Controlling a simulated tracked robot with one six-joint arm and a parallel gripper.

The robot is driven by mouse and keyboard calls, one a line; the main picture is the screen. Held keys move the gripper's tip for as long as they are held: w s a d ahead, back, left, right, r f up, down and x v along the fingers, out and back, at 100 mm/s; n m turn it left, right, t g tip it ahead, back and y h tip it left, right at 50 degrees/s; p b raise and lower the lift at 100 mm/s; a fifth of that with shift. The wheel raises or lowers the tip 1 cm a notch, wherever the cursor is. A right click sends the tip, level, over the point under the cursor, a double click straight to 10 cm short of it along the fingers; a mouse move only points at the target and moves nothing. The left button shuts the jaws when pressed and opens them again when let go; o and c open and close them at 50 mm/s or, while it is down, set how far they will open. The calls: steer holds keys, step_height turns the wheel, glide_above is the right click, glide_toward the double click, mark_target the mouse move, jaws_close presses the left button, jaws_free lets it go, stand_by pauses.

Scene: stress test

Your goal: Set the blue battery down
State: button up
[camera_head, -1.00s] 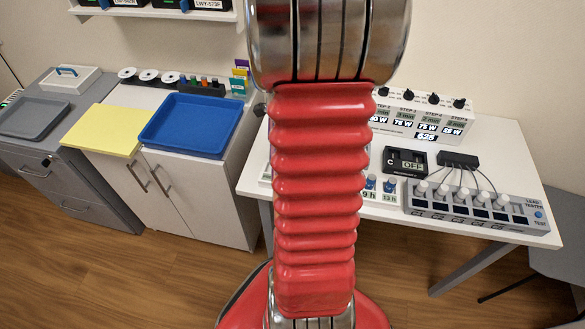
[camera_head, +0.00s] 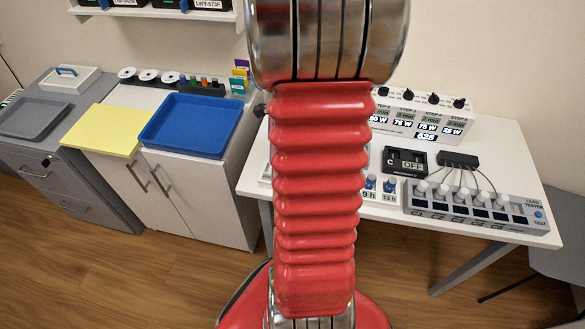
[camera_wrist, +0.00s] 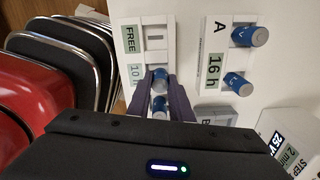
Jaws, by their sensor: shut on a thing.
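My gripper (camera_wrist: 158,88) shows in the wrist view, its two dark fingers closed around a blue battery (camera_wrist: 158,104) with a silvery end. A second blue and silver end (camera_wrist: 160,76) shows by the fingertips; I cannot tell whether it is a separate battery. The fingertips are over a white holder (camera_wrist: 155,25) with labels reading FREE and 10 h. The fingers hide the lower part of this holder, so I cannot tell whether the held battery touches it. In the head view my gripper is hidden behind my red arm.
Holder A (camera_wrist: 214,50), marked 16 h, holds two blue batteries (camera_wrist: 250,36) to the right. Part of a holder B (camera_wrist: 214,117) shows below it. The white table also bears a lead tester (camera_head: 470,208) and a black OFF device (camera_head: 404,161). A blue tray (camera_head: 190,125) stands left.

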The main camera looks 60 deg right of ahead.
jaws_close()
steer(key=shift+r, duration=0.15)
step_height(320, 180, up, 10)
steer(key=shift+f, duration=0.1)
stand_by(0.3)
stand_by(0.5)
